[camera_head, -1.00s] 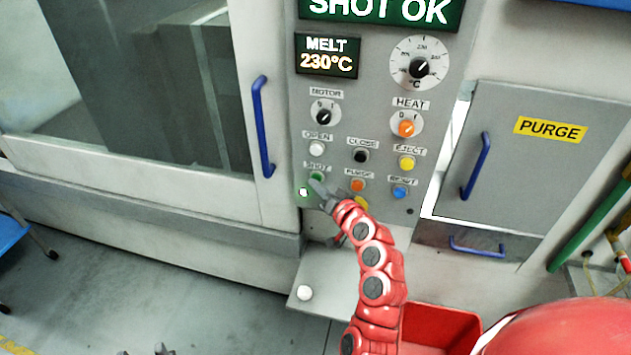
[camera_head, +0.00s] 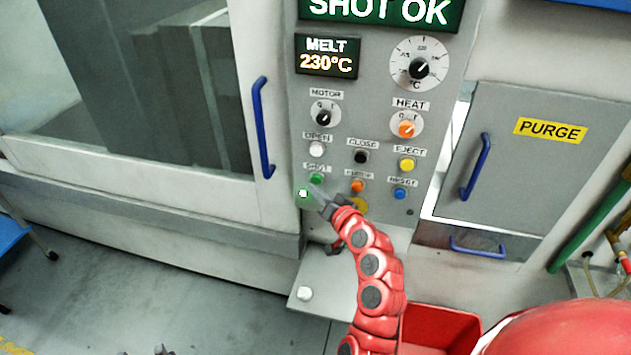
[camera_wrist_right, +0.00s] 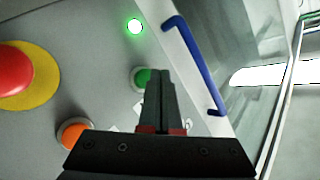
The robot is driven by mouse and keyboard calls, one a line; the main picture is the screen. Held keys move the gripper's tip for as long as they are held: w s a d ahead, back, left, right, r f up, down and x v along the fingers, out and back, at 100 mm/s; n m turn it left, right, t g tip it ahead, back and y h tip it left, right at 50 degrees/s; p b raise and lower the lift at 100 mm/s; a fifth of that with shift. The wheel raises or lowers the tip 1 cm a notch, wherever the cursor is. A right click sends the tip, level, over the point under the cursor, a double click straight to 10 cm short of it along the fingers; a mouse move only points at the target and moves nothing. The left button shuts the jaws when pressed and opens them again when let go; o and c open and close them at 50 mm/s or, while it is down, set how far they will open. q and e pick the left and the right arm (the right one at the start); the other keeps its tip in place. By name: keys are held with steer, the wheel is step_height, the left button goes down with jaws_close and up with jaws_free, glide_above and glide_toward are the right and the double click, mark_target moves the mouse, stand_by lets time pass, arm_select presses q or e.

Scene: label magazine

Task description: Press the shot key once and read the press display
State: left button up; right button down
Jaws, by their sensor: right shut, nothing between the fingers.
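The press display (camera_head: 380,12) at the top of the grey panel reads "SHOT OK" in white on green. The green shot key (camera_head: 316,179) sits under its "SHOT" label and also shows in the right wrist view (camera_wrist_right: 141,77). A lamp (camera_head: 303,194) beside it glows green; it also shows in the wrist view (camera_wrist_right: 134,26). My right gripper (camera_head: 318,191) is shut and empty, its tips just below the key. They look apart from it in the head view; the wrist view does not settle the gap. Small dark tips, perhaps my left gripper (camera_head: 162,350), barely show at the bottom edge.
The melt display (camera_head: 327,56) reads 230°C. Orange (camera_head: 358,186) and blue (camera_head: 399,193) keys lie right of the shot key. A blue door handle (camera_head: 262,127) stands left of the panel. A red emergency button (camera_wrist_right: 14,72) shows in the wrist view. A red bin (camera_head: 440,325) stands below.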

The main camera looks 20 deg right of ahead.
steer(key=s+a, duration=0.1)
steer(key=s, duration=0.1)
steer(key=s+a, duration=0.1)
steer(key=s, duration=0.1)
steer(key=shift+a+p, duration=0.3)
steer(key=shift+a, duration=0.1)
stand_by(0.6)
